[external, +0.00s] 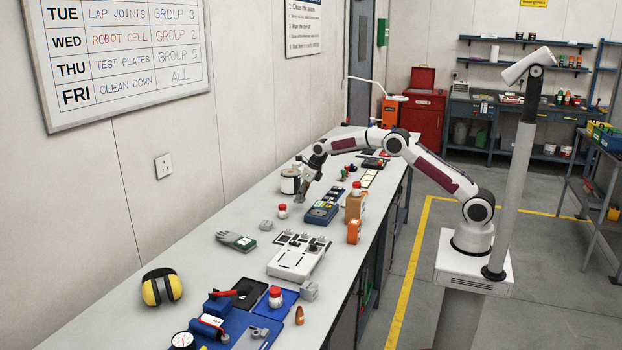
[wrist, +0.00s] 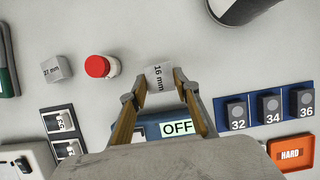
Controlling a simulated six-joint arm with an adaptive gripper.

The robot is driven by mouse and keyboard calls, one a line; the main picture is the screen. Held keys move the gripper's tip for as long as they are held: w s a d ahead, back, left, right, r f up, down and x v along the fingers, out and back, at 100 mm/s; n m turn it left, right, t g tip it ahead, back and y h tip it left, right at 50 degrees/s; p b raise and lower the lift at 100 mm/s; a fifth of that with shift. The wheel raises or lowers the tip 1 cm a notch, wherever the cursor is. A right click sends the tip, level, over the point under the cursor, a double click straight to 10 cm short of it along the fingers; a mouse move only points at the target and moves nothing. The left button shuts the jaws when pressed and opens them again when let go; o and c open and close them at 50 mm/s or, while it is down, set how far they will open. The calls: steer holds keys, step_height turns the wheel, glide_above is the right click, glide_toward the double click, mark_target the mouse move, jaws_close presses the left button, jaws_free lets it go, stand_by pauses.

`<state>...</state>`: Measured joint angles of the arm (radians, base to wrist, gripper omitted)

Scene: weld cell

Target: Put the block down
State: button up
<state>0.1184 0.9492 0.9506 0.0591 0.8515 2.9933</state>
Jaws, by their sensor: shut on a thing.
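My gripper (external: 302,196) points down over the bench, between the white can and the blue tray. In the wrist view my gripper (wrist: 160,88) is shut on a small grey block (wrist: 158,77) marked "16 mm", which sits between the two fingertips. Pale bench surface shows around the block. I cannot tell whether the block touches the bench or hangs just above it. In the external view the block is too small to make out clearly at the gripper's tip.
A red-capped jar (wrist: 102,67) and a grey "27 mm" block (wrist: 57,69) stand to the left in the wrist view. A blue tray (wrist: 291,93) with numbered blocks lies right. A white can (external: 290,181) stands close behind. Bare bench lies above the block in the wrist view.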

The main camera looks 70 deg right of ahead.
mark_target(303, 199)
steer(key=shift+f, duration=1.95)
steer(key=shift+f, duration=0.15)
steer(key=o, duration=1.2)
steer(key=v, duration=1.2)
steer(key=shift+r, duration=0.25)
